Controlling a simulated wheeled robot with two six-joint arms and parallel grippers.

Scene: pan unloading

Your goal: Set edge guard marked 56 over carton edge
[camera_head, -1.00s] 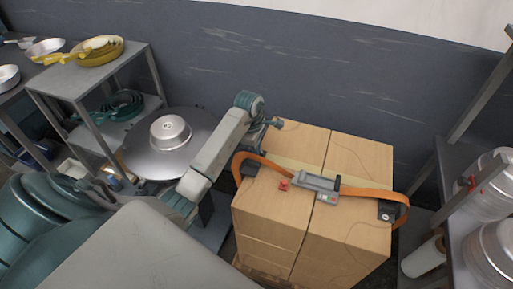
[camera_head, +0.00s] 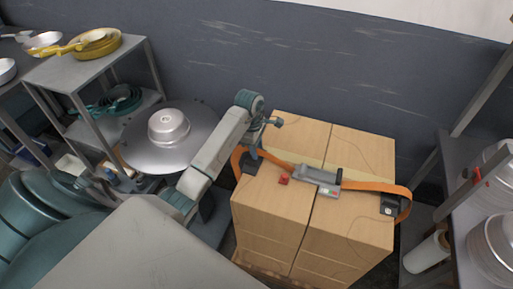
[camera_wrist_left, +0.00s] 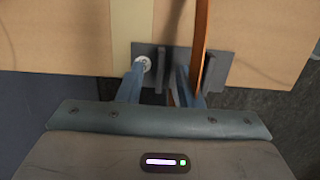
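A dark edge guard (camera_wrist_left: 228,70) sits at the carton's near edge in the left wrist view, with upright ridges. The orange strap (camera_wrist_left: 201,30) runs down over it. In the head view a dark guard (camera_head: 247,167) is at the left top edge of the carton stack (camera_head: 270,200), partly behind my arm. My left gripper (camera_wrist_left: 158,92) has its fingers apart at the guard, with one ridge between them; contact cannot be told. In the head view the gripper (camera_head: 252,153) is just above the guard. No number is readable. My right gripper is out of view.
The strap crosses the cartons through a grey buckle (camera_head: 318,178) to another dark guard (camera_head: 390,206) at the right edge. A red piece (camera_head: 284,179) lies near the buckle. A shelf with pans (camera_head: 90,70) stands left, a rack (camera_head: 470,190) right.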

